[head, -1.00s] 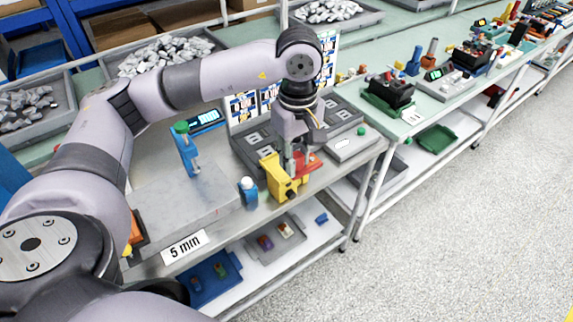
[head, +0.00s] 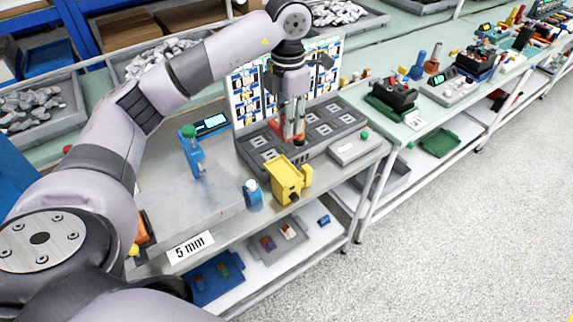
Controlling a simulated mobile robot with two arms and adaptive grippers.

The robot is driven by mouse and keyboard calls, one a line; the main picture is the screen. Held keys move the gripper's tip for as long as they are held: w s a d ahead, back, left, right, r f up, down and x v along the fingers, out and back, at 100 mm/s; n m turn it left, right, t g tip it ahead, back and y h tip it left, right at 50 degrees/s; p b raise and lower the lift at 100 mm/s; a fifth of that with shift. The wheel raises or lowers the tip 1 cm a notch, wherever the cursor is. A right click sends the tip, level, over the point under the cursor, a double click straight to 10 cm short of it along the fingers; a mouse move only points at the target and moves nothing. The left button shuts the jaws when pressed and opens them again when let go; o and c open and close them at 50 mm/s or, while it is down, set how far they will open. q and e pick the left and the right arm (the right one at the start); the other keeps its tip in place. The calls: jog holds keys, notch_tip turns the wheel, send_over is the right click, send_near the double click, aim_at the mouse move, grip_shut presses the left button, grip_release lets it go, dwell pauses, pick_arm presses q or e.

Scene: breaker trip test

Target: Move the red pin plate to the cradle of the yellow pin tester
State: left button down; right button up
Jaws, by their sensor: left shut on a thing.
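My left gripper (head: 293,134) points down over the grey slotted tray (head: 262,150) and is shut on the red pin plate (head: 276,128). The fingers hide part of the plate. I cannot tell whether the plate touches the tray or hangs just above it. The yellow pin tester (head: 283,176) stands near the front edge of the bench, in front of the gripper and apart from it. No plate shows in its cradle. My right gripper is not in view.
A blue-and-white item (head: 252,191) stands left of the tester, and a blue stand with a green top (head: 193,155) is farther left. A grey box with a green button (head: 354,147) is right of the tray. A picture board (head: 245,92) stands behind.

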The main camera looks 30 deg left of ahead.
pick_arm(q)
notch_tip(320, 180, down, 10)
jog(key=p, duration=0.2)
jog(key=shift+p, duration=0.35)
notch_tip(320, 180, down, 4)
jog(key=shift+f+p, duration=0.1)
jog(key=shift+p, duration=0.55)
jog(key=shift+f, duration=0.2)
jog(key=shift+f+b, duration=0.25)
jog(key=shift+b, duration=0.05)
jog(key=c, duration=1.3)
grip_release()
jog(key=shift+r, duration=0.1)
